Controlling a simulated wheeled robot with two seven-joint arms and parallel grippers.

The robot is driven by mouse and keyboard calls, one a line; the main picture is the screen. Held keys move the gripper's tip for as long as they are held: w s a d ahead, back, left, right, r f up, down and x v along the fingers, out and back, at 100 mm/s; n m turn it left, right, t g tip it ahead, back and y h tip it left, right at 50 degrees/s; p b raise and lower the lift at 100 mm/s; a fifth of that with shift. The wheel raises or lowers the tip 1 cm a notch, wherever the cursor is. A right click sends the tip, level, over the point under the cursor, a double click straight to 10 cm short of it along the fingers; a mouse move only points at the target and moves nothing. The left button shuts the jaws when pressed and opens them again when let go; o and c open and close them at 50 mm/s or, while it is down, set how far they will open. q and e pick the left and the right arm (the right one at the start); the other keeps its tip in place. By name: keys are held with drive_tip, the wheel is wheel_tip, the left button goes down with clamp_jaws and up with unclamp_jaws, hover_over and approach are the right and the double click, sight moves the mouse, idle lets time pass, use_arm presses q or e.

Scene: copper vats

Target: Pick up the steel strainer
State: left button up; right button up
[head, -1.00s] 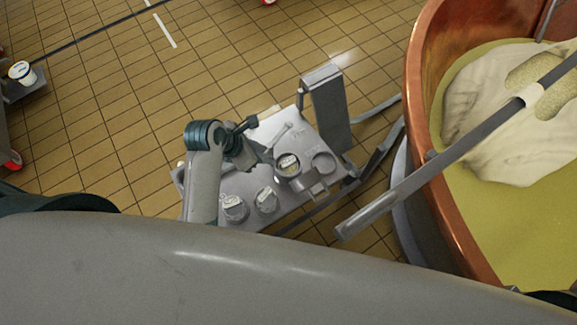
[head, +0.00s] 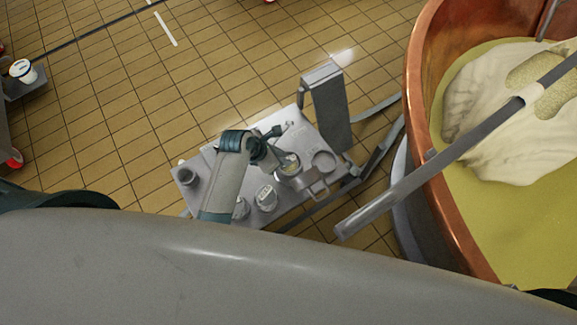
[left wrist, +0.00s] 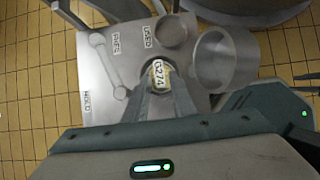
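An open round steel vessel with a squared handle (head: 317,190) sits at the right edge of the steel tray. It also shows in the left wrist view (left wrist: 232,64). It looks like the steel strainer, but I cannot make out any mesh. My left gripper (head: 280,160) is over the tray, just left of the vessel.
A copper vat (head: 424,75) and a slanting bar (head: 400,192) are on the right. Tiled floor lies behind.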

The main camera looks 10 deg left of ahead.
sight(294, 166)
use_arm(q)
drive_tip(key=shift+w+d+f, duration=0.15)
drive_tip(key=shift+f, duration=0.25)
drive_tip(key=shift+f, duration=0.1)
drive_tip(key=shift+x, duration=2.5)
clamp_jaws()
